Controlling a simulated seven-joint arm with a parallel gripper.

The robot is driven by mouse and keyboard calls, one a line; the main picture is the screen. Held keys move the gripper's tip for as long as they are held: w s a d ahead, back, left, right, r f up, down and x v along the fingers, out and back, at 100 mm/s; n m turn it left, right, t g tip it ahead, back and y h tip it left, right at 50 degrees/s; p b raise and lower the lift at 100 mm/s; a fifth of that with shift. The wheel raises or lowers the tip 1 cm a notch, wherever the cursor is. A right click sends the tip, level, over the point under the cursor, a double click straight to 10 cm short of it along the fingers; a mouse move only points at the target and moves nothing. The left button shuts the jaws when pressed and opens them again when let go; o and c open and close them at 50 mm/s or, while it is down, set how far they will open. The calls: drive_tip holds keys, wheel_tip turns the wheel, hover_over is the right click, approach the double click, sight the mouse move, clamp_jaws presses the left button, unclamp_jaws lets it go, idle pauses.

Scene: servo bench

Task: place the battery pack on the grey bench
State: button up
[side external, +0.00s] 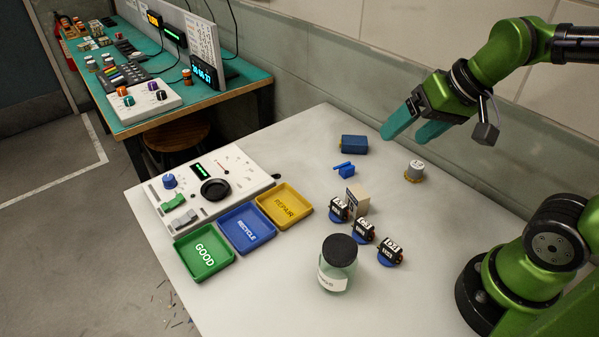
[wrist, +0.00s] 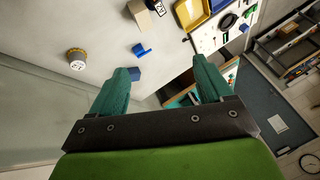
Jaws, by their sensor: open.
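A blue box with a yellow end, which appears to be the battery pack (side external: 354,144), lies on the grey bench (side external: 300,135) near its back edge. In the wrist view, a small part of this blue box (wrist: 135,74) shows beside the left finger, which hides the rest. My gripper (side external: 404,139) is open and empty, above the back of the bench and right of the box. Its two teal fingers stand wide apart in the wrist view (wrist: 165,69).
A blue clip (side external: 345,170) and a white-topped round part (side external: 414,169) lie nearby. A lidded jar (side external: 338,268), green (side external: 204,272), blue and yellow trays and a control panel (side external: 246,174) stand farther forward. The wall borders the back edge.

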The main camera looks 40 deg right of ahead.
drive_tip(key=w+d+f+m+g, duration=0.1)
drive_tip(key=w+d+m+g, duration=0.15)
drive_tip(key=w, duration=0.35)
drive_tip(key=w+d+f+m+g, duration=0.1)
drive_tip(key=w+d+m, duration=0.2)
drive_tip(key=w, duration=0.3)
drive_tip(key=m+g+h, duration=0.3)
drive_tip(key=m, duration=1.4)
hover_over(354, 139)
drive_tip(key=f, duration=1.5)
drive_tip(key=shift+a, duration=0.3)
drive_tip(key=shift+d+f, duration=0.15)
drive_tip(key=shift+f, duration=1.25)
drive_tip(key=shift+d+f, duration=0.1)
drive_tip(key=shift+f, duration=1.25)
drive_tip(key=shift+r, duration=0.1)
drive_tip(key=c, duration=1.2)
